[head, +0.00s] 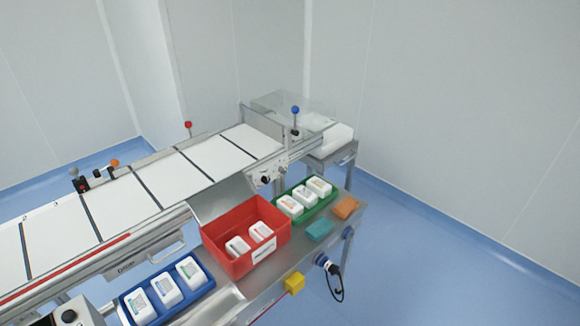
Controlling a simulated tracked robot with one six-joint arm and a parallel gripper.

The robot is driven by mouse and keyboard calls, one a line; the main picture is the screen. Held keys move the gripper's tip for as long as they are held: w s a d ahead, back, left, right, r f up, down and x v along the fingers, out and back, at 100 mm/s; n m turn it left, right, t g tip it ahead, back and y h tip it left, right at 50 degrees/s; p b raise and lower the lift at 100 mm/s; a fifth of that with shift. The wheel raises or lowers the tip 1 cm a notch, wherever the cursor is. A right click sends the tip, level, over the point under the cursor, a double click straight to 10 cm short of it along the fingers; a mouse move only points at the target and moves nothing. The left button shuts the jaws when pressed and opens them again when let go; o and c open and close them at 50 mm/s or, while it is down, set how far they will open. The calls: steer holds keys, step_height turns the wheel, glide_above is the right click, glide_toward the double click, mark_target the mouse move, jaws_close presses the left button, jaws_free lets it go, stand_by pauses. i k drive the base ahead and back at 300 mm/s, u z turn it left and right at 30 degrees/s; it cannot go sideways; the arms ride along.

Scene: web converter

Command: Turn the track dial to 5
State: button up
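A small panel (270,174) with dark knobs sits on the front rail of the machine, right of centre, above the red bin. One black knob (265,180) shows on its lower left. Another black knob (69,316) sits on a grey box at the bottom left edge, partly cut off by the frame. I cannot tell which knob is the track dial, and no numbers or pointer setting can be read. My gripper is not in view.
The front shelf holds a blue tray (208,287), a red bin (212,250) and a green tray (279,219) with white packs, plus teal (319,230) and orange (346,207) blocks. Ball-topped levers, blue (295,110), red (188,125) and orange (115,163), stand up. Blue floor at right is clear.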

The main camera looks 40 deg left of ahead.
mark_target(283, 169)
steer(key=z, duration=0.05)
steer(key=i, duration=0.9)
steer(key=u, duration=3.3)
steer(key=i, duration=0.45)
steer(key=z, duration=0.15)
